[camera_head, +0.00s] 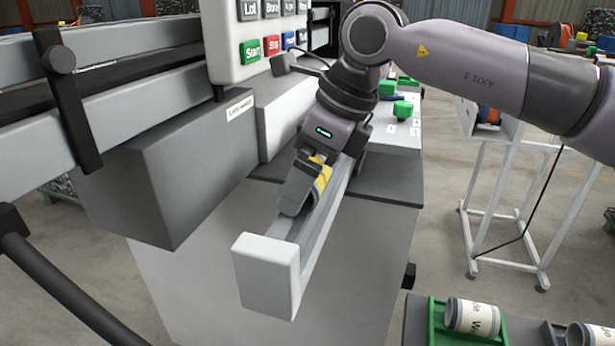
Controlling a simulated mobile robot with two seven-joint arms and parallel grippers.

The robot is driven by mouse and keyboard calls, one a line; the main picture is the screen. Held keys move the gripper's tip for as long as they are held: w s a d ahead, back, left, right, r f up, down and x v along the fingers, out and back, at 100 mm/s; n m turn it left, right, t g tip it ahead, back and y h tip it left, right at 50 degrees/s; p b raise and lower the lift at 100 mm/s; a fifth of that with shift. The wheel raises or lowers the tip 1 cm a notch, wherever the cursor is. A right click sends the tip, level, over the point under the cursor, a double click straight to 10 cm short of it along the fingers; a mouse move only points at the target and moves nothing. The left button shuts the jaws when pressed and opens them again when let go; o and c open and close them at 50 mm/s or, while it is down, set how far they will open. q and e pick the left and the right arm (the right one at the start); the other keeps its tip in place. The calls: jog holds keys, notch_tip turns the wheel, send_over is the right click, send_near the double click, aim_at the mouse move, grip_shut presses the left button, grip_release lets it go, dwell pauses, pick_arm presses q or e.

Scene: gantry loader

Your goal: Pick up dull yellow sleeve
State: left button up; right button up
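The dull yellow sleeve (323,177) is in the pale rail or chute that runs toward me from the machine. Only part of its yellow side shows; my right gripper covers the rest. My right gripper (302,190) comes in from the right and points down into the rail. One broad grey finger shows in front of the sleeve; the other finger is hidden. I cannot tell whether the fingers close on the sleeve or stand around it. My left gripper is out of view.
The rail ends in a pale block (266,275) nearest me. A button panel (258,40) hangs above a dark grey box (170,170) at left. A green holder (437,325) with a white labelled cylinder (472,317) is at bottom right. A white stand (510,200) is at right.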

jog(key=c, duration=1)
jog(key=shift+r, duration=0.2)
